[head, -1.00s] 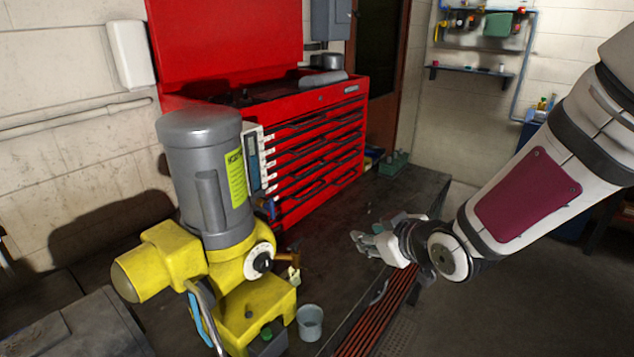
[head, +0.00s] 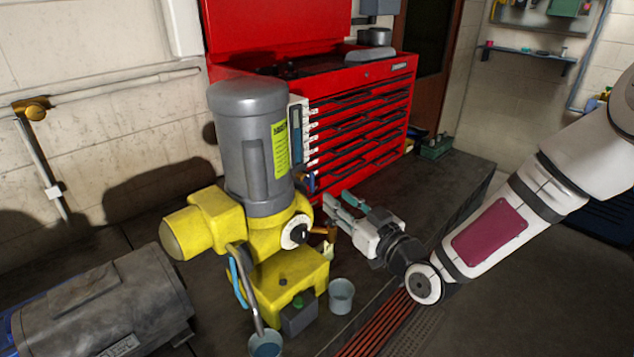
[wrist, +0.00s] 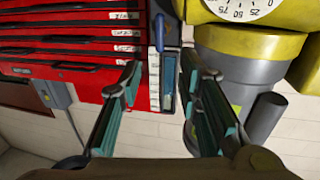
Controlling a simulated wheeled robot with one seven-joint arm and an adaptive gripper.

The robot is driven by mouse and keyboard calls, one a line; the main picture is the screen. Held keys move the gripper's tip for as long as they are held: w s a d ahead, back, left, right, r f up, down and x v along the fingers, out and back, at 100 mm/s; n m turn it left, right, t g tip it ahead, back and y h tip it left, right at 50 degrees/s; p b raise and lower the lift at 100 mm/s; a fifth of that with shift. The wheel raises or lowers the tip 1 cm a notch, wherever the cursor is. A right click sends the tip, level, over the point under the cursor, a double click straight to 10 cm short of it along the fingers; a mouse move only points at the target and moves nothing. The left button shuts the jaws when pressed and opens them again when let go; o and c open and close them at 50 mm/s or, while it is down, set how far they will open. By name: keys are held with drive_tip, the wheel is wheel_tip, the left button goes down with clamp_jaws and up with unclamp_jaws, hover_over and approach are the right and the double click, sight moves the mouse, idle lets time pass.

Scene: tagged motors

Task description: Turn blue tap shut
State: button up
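A light-blue lever (head: 237,282) sits beside a grey bent pipe (head: 246,290) at the front left of the yellow-and-grey motor (head: 250,140); it looks like the blue tap. The pipe's lower end reaches into a small cup (head: 265,344). My gripper (head: 345,205) is open and empty, right of the motor, with its fingers pointing left and up. In the wrist view its fingers (wrist: 158,72) are spread, with a blue handle-like thing (wrist: 159,30) beyond them and the motor to the right. The lever does not show clearly in the wrist view.
The motor's white dial (head: 296,232) faces my gripper. A grey cup (head: 341,296) stands on the bench in front. A red tool chest (head: 362,115) stands behind. A grey motor (head: 105,305) lies at front left. Dark bench top (head: 455,178) is clear at the right.

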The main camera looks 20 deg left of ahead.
sight(313, 179)
drive_tip(key=x, duration=0.9)
drive_tip(key=shift+w+a, duration=0.15)
drive_tip(key=shift+a, duration=0.05)
clamp_jaws()
